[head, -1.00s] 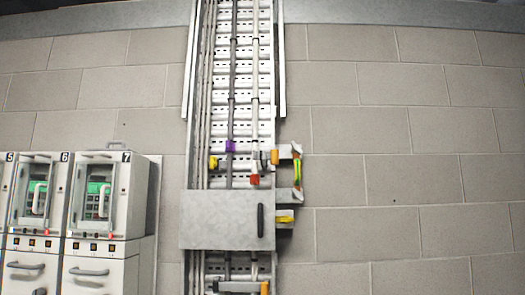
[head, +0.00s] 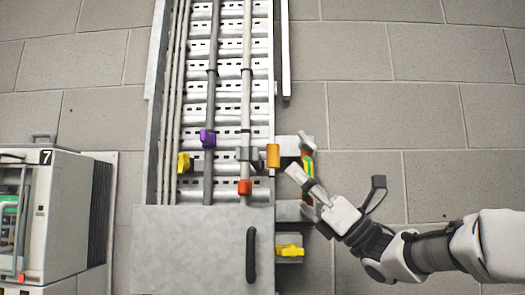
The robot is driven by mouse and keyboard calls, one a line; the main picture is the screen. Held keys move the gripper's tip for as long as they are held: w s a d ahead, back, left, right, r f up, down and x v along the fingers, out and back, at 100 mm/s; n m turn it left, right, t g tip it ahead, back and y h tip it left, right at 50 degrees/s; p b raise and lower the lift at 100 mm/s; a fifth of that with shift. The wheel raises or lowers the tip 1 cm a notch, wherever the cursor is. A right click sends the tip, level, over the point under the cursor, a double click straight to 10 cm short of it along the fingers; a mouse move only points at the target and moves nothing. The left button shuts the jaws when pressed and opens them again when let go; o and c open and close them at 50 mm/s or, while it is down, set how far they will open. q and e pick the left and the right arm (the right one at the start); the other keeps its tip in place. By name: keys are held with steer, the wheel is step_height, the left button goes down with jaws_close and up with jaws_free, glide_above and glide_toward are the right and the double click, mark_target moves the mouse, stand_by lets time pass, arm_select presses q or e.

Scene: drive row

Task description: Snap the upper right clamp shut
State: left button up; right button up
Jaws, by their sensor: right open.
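On the right-hand cable in the tray, a dark grey clamp (head: 248,154) sits at the upper right, with an orange block (head: 273,156) standing out to its right. I cannot tell whether the orange block is part of that clamp, or how far the clamp is closed. A red piece (head: 244,187) is lower on the same cable. My right gripper (head: 335,177) is open and empty, to the right of the clamp and apart from it. It partly covers a green and yellow piece (head: 308,165) on a side bracket. My left gripper is out of view.
A purple piece (head: 207,137) is on the dark middle cable and a yellow one (head: 183,162) to its left. A metal cover (head: 195,245) with a black handle closes the tray below. Another yellow piece (head: 290,250) sits right of it. A cabinet (head: 50,220) stands left.

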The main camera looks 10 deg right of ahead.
mark_target(273, 146)
steer(key=a+r+p, duration=0.2)
steer(key=r, duration=0.1)
steer(key=a+r+p, duration=0.2)
steer(key=shift+s, duration=0.25)
steer(key=shift+w+a+r+p, duration=0.35)
steer(key=shift+w+a+p, duration=0.15)
steer(key=shift+w+a, duration=0.1)
steer(key=shift+w+d+f, duration=0.1)
steer(key=shift+w+f, duration=0.2)
steer(key=shift+w, duration=0.15)
steer(key=shift+s+r, duration=0.15)
steer(key=shift+s, duration=0.15)
jaws_close()
